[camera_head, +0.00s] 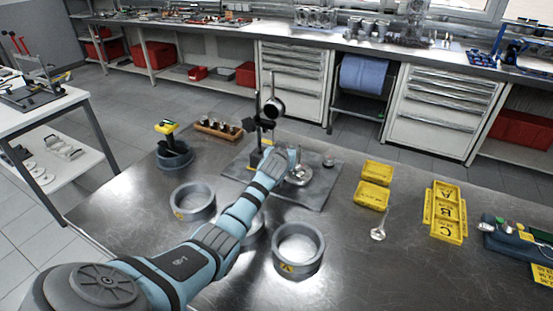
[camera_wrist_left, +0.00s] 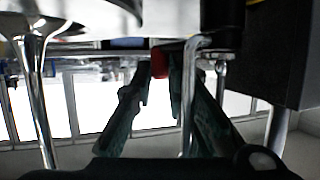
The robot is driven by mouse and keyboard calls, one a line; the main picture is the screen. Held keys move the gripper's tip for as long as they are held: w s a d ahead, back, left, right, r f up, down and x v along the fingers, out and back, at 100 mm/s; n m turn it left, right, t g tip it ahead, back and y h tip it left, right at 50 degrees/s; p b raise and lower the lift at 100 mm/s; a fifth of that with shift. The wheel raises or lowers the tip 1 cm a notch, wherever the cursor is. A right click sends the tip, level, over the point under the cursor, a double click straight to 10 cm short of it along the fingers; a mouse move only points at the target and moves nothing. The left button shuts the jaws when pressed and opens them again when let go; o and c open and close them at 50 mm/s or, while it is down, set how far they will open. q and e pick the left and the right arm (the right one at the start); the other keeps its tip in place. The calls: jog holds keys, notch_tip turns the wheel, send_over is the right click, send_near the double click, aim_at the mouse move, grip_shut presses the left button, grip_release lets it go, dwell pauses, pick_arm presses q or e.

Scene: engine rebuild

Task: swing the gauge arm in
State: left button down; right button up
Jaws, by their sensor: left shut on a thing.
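The gauge stand (camera_head: 258,125) rises from a dark flat plate (camera_head: 318,192) on the metal bench in the head view. A round dial gauge (camera_head: 274,108) sits on it, near the top. My left arm reaches in from the lower left, and its wrist lies low beside the stand. My left gripper (camera_wrist_left: 160,78) is shut; its two dark fingers close around a small red part (camera_wrist_left: 160,61), seemingly on the gauge arm. A bent chrome rod (camera_wrist_left: 188,105) runs beside the right finger in the left wrist view. The grip is hidden in the head view.
Grey rings (camera_head: 193,213) (camera_head: 298,265) stand either side of my arm, another partly behind it. A bright metal part (camera_head: 300,178) sits on the plate. Yellow trays (camera_head: 372,197) and a lettered yellow holder (camera_head: 446,236) lie right. A wooden rack (camera_head: 218,131) stands behind left.

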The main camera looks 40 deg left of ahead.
pick_arm(q)
jog(key=shift+a+f+n+g+y+b, duration=0.25)
jog(key=shift+n+g+y+b, duration=0.15)
jog(key=shift+n, duration=0.1)
jog(key=c, duration=1.8)
grip_release()
jog(key=shift+o, duration=1.1)
jog(key=shift+a, duration=0.1)
jog(key=v, duration=1.2)
